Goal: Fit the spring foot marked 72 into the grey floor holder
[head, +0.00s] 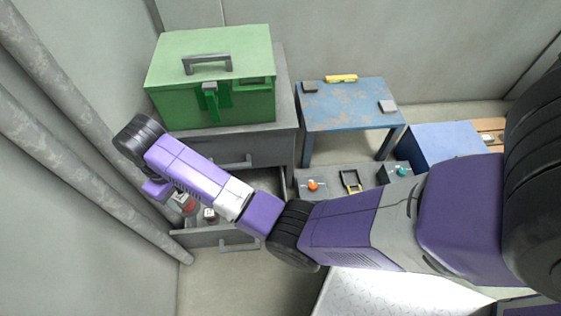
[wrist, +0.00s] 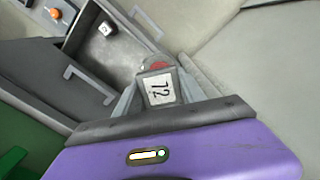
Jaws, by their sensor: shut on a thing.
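My gripper (wrist: 158,74) is shut on the spring foot marked 72 (wrist: 159,91), a grey block with a white number plate and a red part at its far end. In the head view the spring foot (head: 185,204) shows as a small red and grey shape below my gripper, over the left end of an open grey drawer (head: 228,237). I cannot tell whether it touches the drawer. Low grey blocks stand on the floor, one with an orange knob (head: 312,186) and one with a teal knob (head: 402,170). I cannot tell which is the grey floor holder.
Another small block with a white plate (head: 209,214) lies in the drawer. A green case (head: 213,100) stands on the grey cabinet (head: 285,110). A blue table (head: 350,105) and a blue box (head: 445,145) stand right. Pipes (head: 75,150) run along the left wall.

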